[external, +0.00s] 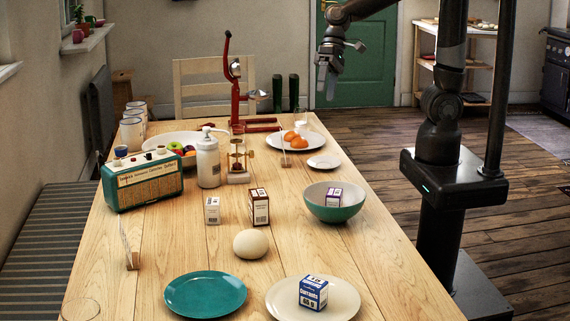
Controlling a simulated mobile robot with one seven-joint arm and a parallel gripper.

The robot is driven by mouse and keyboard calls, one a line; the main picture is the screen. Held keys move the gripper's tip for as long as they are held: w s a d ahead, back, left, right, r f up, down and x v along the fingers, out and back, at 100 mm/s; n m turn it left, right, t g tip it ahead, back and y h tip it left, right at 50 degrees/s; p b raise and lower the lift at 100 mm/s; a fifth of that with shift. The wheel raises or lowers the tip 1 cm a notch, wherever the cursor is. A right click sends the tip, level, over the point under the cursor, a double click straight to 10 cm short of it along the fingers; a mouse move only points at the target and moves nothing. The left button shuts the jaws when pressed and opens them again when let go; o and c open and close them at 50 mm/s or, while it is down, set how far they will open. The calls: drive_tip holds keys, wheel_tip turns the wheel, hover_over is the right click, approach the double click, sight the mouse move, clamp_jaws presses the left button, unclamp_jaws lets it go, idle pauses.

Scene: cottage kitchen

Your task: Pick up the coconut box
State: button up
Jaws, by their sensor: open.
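Several small cartons stand on the table, and most labels are too small to read, so I cannot tell which is the coconut box. A brown-and-white box (260,207) and a smaller pale box (212,211) stand side by side mid-table. A purple-and-white box (333,197) sits in the green bowl (326,215). A blue-and-white box (313,293) stands on the cream plate (347,299) at the front. My gripper (326,88) is open and empty, hanging high beyond the table's far right side, apart from all boxes.
The right front edge is clear.

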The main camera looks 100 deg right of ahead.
drive_tip(key=w+a+f+m+y, duration=0.3)
drive_tip(key=w+f+m, duration=0.15)
drive_tip(key=w, duration=0.55)
drive_tip(key=m+t+y, duration=0.3)
drive_tip(key=m+y, duration=0.1)
drive_tip(key=m, duration=0.9)
approach(214, 200)
drive_tip(key=shift+s+a+r+n, duration=0.15)
drive_tip(key=shift+s+n, duration=0.1)
drive_tip(key=shift+s, duration=0.05)
drive_tip(key=shift+w+a+t, duration=0.1)
drive_tip(key=shift+w+t, duration=0.05)
drive_tip(key=shift+t, duration=0.15)
drive_tip(key=x, duration=1)
drive_tip(key=shift+w+f, duration=0.1)
drive_tip(key=shift+f, duration=0.4)
drive_tip(key=c, duration=1.3)
drive_tip(key=shift+r, duration=0.1)
